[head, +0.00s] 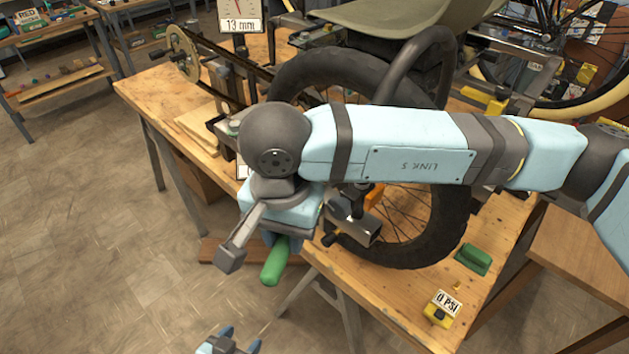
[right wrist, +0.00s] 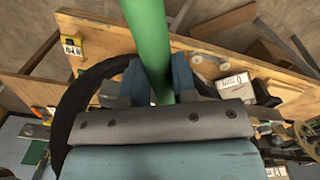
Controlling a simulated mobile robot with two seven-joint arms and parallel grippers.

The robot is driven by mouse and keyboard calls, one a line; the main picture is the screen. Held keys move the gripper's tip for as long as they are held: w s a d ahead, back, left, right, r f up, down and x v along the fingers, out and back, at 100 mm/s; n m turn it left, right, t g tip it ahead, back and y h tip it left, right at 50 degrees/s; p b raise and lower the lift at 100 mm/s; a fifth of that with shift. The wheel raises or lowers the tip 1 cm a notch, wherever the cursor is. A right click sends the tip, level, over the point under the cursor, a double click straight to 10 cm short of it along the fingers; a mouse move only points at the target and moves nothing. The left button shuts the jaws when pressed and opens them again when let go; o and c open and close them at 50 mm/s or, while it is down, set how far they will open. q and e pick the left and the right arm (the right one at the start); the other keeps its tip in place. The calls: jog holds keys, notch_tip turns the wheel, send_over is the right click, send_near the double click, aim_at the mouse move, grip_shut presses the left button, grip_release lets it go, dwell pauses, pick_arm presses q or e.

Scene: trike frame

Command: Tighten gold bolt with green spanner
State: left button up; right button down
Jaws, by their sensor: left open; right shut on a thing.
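My right gripper (head: 284,238) hangs beyond the front-left edge of the workbench, shut on the green spanner (head: 273,264). In the right wrist view the green handle (right wrist: 148,35) passes between the two blue fingers of that gripper (right wrist: 158,78). The spanner's working end cannot be made out. My left gripper (head: 228,344) is at the bottom edge of the head view, low over the floor, open and empty. I cannot pick out the gold bolt for certain. My right arm covers much of the wheel and frame.
A large black tyre (head: 440,225) stands on the wooden workbench (head: 385,300). A metal block (head: 358,230) sits at its lower left. A green block (head: 473,259) and a yellow gauge marked 0 PSI (head: 438,314) are at the right. A 13 mm sign (head: 239,20) stands behind.

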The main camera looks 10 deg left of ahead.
jog(key=shift+d, duration=0.15)
jog(key=c, duration=1.6)
grip_release()
grip_shut()
